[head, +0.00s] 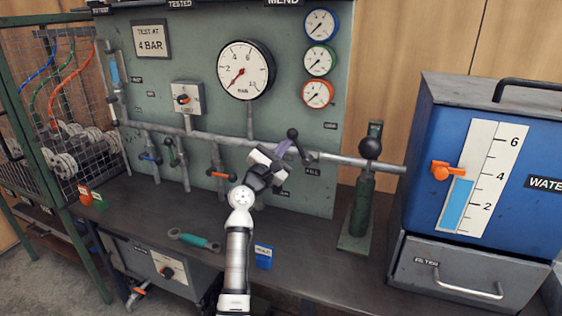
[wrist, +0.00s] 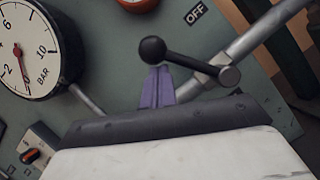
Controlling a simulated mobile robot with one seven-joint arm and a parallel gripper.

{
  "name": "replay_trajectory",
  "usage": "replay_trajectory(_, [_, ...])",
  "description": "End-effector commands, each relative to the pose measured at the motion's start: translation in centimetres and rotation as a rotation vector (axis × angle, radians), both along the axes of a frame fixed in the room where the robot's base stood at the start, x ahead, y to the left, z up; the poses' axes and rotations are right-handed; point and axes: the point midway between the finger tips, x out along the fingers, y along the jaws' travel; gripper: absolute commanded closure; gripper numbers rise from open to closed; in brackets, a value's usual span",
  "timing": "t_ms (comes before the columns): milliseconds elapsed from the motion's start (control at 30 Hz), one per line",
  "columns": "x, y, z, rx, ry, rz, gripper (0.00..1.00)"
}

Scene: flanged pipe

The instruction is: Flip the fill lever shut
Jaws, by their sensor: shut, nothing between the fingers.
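The fill lever (head: 299,146) is a dark arm with a black ball end, mounted on the grey pipe above the FILL label (head: 312,172). In the head view it slants up and left from its pivot. In the wrist view the lever (wrist: 185,61) runs from its pivot at the right to the ball at upper left. My gripper (head: 283,147) is shut and empty, its purple fingertips just left of the lever. In the wrist view the fingertips (wrist: 157,80) are just below the ball; I cannot tell whether they touch it.
An OFF label (wrist: 195,13) is above the lever. A large pressure gauge (head: 244,70) and several small dials are on the green panel. A green hand pump (head: 362,200) stands to the right, beside the blue water tank (head: 418,150). A wrench (head: 194,241) and blue tag (head: 263,256) lie on the bench.

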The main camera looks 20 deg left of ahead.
Motion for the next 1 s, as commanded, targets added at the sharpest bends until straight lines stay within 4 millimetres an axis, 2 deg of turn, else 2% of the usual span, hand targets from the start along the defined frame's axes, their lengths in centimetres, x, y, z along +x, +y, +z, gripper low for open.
replay_trajectory(200, [-0.1, -1.1, 0.9, 0.197, -0.011, 0.0, 1.0])
replay_trajectory(500, [-0.1, -2.3, 1.8, 0.389, -0.015, -0.001, 1.0])
replay_trajectory(1000, [-0.1, -3.1, 2.3, 0.485, -0.018, -0.003, 1.0])
